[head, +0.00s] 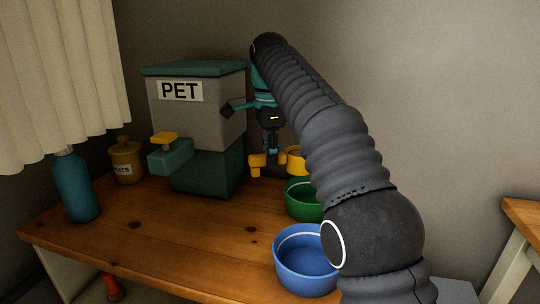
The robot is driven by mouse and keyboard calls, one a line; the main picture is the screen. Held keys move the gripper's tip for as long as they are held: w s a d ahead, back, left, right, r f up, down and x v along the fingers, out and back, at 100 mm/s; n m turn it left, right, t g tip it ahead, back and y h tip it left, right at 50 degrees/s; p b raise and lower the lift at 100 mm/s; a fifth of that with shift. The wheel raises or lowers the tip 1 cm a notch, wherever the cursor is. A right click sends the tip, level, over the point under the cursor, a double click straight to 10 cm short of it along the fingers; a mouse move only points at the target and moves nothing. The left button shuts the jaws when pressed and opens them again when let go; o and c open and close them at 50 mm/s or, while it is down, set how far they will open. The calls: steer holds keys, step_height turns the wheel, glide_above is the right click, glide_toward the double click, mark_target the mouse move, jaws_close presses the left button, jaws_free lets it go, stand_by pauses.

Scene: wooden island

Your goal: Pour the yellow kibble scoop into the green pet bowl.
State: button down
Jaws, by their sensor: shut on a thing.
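The yellow kibble scoop (256,161) is held in my gripper (269,152), which points down and is shut on it. The scoop is at the far part of the wooden top, just right of the pet food dispenser. I cannot tell whether it touches the wood or what is inside it. The green pet bowl (297,204) stands nearer than the scoop and to its right. My arm covers the bowl's right side. The scoop is beside the bowl, not over it, and looks upright.
A yellow bowl (297,158) stands behind the green one, partly hidden. A blue bowl (303,278) stands at the front. The PET dispenser (198,115) is left of my gripper. A teal bottle (75,188) and yellow jar (126,161) stand left. The front-left wood is clear.

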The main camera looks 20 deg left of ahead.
steer(key=shift+w, duration=0.15)
steer(key=y, duration=0.2)
steer(key=d+y, duration=0.1)
steer(key=y, duration=0.1)
steer(key=shift+r, duration=0.2)
steer(key=y, duration=0.1)
steer(key=d+r+y, duration=0.1)
steer(key=y, duration=0.1)
steer(key=d+r+y, duration=0.1)
steer(key=y, duration=0.1)
steer(key=shift+d+f+y+b, duration=0.2)
steer(key=shift+d+y+b, duration=0.45)
steer(key=shift+y+b, duration=0.4)
steer(key=y+b, duration=0.9)
steer(key=b, duration=0.3)
glide_toward(283, 155)
step_height(283, 155, up, 3)
steer(key=a, duration=0.2)
steer(key=shift+w+d+r+g+y, duration=0.1)
steer(key=shift+d+g+y, duration=0.15)
steer(key=shift+d+g, duration=0.15)
stand_by(2.4)
